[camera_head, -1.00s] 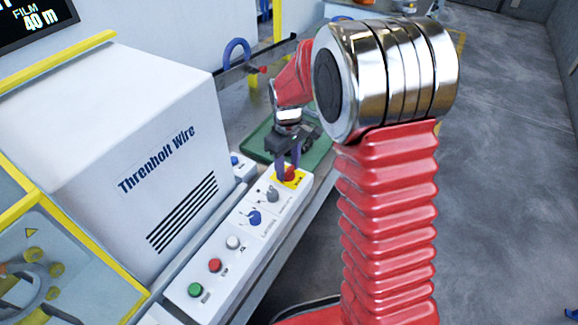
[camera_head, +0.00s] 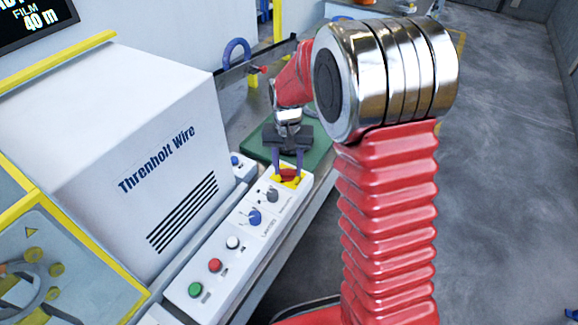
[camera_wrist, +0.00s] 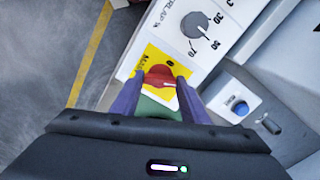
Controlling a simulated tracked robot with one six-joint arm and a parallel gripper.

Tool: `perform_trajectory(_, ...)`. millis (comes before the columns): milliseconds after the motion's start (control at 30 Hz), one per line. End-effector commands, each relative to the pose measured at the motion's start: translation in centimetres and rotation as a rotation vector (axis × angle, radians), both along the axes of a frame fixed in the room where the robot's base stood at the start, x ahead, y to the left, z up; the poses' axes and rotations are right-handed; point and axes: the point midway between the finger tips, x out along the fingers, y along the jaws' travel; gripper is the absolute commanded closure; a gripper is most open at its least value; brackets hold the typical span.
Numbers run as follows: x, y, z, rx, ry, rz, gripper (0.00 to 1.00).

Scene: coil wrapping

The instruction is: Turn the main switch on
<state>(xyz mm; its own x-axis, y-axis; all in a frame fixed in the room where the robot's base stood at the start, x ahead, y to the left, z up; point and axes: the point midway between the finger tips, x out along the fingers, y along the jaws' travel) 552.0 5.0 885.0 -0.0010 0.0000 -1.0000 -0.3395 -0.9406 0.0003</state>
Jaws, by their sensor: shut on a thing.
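The main switch is a red rotary knob (camera_head: 289,173) on a yellow plate at the far end of the white control panel. In the wrist view the red knob (camera_wrist: 159,77) sits on the yellow plate (camera_wrist: 152,58), with a "0" mark beside it and a pale line across the knob. My gripper (camera_head: 287,177) reaches down over it, with one purple finger on each side of the knob. In the wrist view my gripper (camera_wrist: 160,84) is shut on the knob. The fingers hide part of the plate and its lettering.
Beside the switch on the panel are a grey dial (camera_head: 272,195), a blue knob (camera_head: 255,217), and white, red (camera_head: 214,265) and green (camera_head: 195,289) buttons. The white Threnholt Wire cabinet (camera_head: 110,130) stands left. A green mat (camera_head: 318,150) lies behind the switch.

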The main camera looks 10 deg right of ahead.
Motion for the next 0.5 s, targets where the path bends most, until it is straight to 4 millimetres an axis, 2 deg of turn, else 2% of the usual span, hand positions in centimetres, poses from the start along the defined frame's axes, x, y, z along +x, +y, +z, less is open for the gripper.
perform_trajectory(200, 0.15, -0.04, 0.10, -0.001, -0.005, -0.196, 0.82)
perform_trajectory(500, 0.16, -0.05, 0.11, 0.000, -0.005, -0.387, 0.82)
